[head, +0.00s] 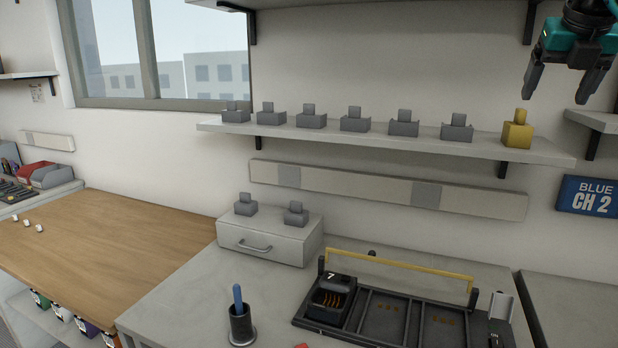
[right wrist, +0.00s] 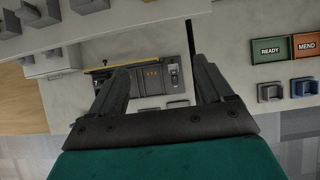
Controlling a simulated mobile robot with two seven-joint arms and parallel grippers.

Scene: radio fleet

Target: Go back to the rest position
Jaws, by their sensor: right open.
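My right gripper (head: 567,80) hangs at the upper right of the head view, in front of the wall and above the right end of the shelf. Its two dark fingers point down and stand apart, with nothing between them. In the right wrist view the same gripper (right wrist: 163,92) shows its fingers spread, with the charging tray (right wrist: 152,103) on the desk far beyond them. My left gripper is in neither view.
A wall shelf (head: 385,141) carries several grey blocks and one yellow block (head: 517,134). Below it, the desk holds a drawer box (head: 262,240), a pen cup (head: 242,327) and the black charging tray (head: 385,318) with a yellow bar. A wooden table (head: 110,245) stands left.

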